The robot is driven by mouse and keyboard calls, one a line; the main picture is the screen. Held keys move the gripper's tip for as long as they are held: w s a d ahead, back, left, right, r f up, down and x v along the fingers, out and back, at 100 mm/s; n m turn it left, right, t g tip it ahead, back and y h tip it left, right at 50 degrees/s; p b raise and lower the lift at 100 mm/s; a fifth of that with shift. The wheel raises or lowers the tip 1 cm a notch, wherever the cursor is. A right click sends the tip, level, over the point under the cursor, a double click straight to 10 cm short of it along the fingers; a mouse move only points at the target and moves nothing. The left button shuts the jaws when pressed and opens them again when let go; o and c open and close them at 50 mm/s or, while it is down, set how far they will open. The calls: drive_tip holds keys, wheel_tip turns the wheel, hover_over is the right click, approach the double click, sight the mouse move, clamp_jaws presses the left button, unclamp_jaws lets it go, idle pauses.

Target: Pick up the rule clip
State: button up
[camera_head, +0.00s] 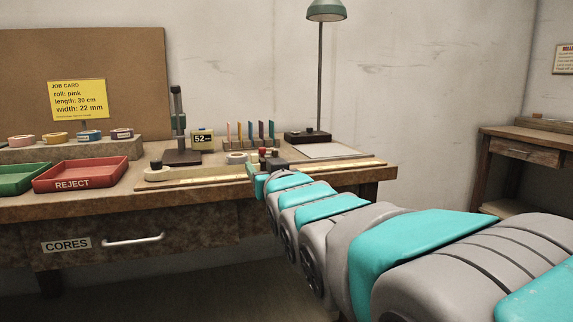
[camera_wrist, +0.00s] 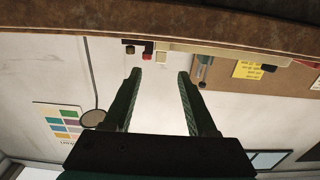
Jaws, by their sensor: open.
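My gripper (camera_head: 257,174) reaches the front edge of the bench in the head view. In the wrist view my gripper (camera_wrist: 158,78) is open, with nothing between its two dark green fingers. A pale rule (camera_head: 205,180) lies along the front of the bench top. Small red-topped and dark pieces (camera_head: 264,153) stand just beyond my gripper. In the upside-down wrist view a red piece (camera_wrist: 147,50) and a dark piece (camera_wrist: 130,48) sit at the bench edge, beyond the fingertips and apart from them. I cannot tell for sure which piece is the rule clip.
Several upright coloured strips (camera_head: 250,131) and a lamp (camera_head: 320,80) are further back. A red REJECT tray (camera_head: 88,174) and green tray (camera_head: 22,178) are at left.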

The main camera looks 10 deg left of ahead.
sight(255, 155)
drive_tip(key=shift+r+x, duration=0.15)
drive_tip(key=shift+x, duration=1.7)
drive_tip(key=shift+r+x, duration=0.15)
drive_tip(key=shift+x, duration=1.7)
clamp_jaws()
